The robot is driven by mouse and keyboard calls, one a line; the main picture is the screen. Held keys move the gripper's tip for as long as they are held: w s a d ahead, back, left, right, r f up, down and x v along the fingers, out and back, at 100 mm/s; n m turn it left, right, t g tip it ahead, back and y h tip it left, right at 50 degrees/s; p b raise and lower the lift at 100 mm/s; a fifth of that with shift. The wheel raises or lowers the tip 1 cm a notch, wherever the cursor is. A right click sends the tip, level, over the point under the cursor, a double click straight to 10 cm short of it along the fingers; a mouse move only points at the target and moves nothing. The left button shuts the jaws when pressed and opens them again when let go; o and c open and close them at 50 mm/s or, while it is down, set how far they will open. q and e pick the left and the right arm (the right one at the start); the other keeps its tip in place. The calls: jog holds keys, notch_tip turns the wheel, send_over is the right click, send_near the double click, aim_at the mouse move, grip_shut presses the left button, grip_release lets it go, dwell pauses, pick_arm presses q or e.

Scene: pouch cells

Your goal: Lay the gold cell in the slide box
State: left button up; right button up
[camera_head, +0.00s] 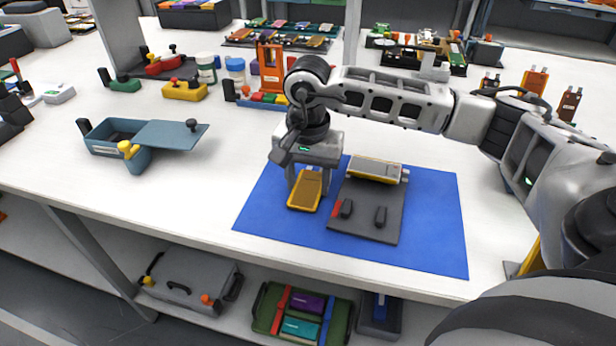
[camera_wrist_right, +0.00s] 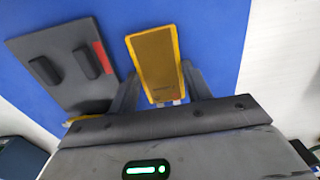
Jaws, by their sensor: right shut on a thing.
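The gold cell (camera_head: 305,192) is a flat yellow-edged pouch with a brown face, over the blue mat (camera_head: 262,215). It also shows in the right wrist view (camera_wrist_right: 155,55). My right gripper (camera_head: 309,176) points down and is shut on the tab end of the cell, with its fingers on both sides. I cannot tell whether the cell touches the mat. The slide box (camera_head: 108,149) is a teal box at the left of the table. Its flat lid (camera_head: 172,134) is slid to the right, leaving part of the box open. My left gripper is not in view.
A dark plate (camera_head: 365,222) with two black clamps lies on the mat beside the cell, with a yellow-grey block (camera_head: 375,170) at its back edge. White table is clear between mat and slide box. Jars (camera_head: 235,68), toggle clamps (camera_head: 184,91) and racks stand behind.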

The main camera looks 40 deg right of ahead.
jog(key=shift+f, duration=0.25)
jog(key=o, duration=0.9)
jog(key=shift+r, duration=0.15)
